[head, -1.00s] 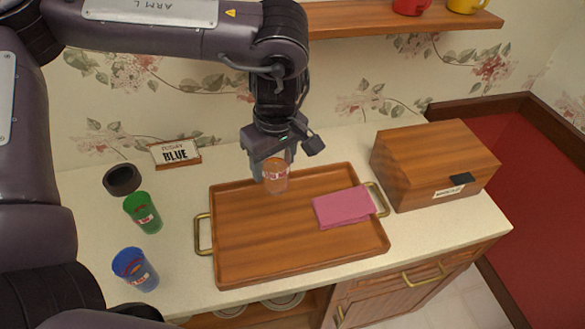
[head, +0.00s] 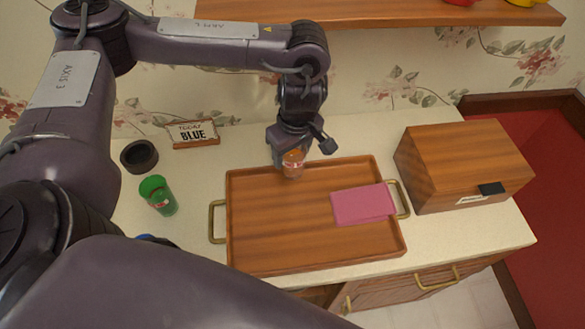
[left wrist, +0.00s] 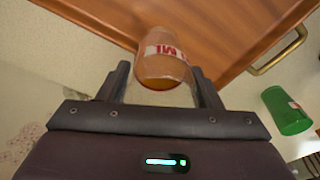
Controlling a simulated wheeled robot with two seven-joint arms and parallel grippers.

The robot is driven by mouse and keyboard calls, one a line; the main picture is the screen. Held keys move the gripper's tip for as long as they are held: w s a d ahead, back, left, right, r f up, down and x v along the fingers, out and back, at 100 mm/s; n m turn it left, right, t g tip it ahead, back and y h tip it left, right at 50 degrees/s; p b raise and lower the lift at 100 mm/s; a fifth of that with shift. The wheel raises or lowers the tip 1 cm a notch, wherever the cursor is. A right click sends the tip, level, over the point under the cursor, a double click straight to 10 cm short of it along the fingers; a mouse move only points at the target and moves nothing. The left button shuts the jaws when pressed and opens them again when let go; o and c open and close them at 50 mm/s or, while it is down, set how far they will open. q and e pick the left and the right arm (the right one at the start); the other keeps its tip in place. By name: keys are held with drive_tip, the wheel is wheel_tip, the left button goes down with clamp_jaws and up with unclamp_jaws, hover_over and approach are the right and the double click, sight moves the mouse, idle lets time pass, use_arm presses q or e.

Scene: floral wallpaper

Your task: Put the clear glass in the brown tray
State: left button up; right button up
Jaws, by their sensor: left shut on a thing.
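The clear glass (head: 293,165) has an orange tint and a red and white label. My left gripper (head: 290,155) is shut on it at the back edge of the brown tray (head: 260,250). In the left wrist view the glass (left wrist: 165,62) sits between the fingers, with the tray's rim (left wrist: 105,25) behind it. I cannot tell whether the glass touches the tray. The tray lies flat on the counter with brass handles at its left and right ends. My right gripper is not in view.
A pink cloth (head: 362,205) lies on the tray's right part. A green cup (head: 158,196), a dark round bowl (head: 139,156) and a "BLUE" sign (head: 193,134) stand left. A blue cup (head: 150,238) is mostly hidden by my arm. A wooden box (head: 465,165) stands right.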

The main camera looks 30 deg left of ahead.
sight(292, 169)
use_arm(q)
drive_tip(key=shift+s+f, duration=0.1)
drive_tip(key=shift+f, duration=1.25)
wheel_tip(292, 169, down, 3)
drive_tip(key=shift+f+b, duration=0.1)
drive_tip(key=shift+b, duration=0.4)
drive_tip(key=shift+f, duration=0.15)
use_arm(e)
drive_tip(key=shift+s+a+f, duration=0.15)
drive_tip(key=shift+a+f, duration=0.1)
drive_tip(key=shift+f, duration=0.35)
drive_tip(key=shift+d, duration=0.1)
use_arm(q)
drive_tip(key=shift+f, duration=0.1)
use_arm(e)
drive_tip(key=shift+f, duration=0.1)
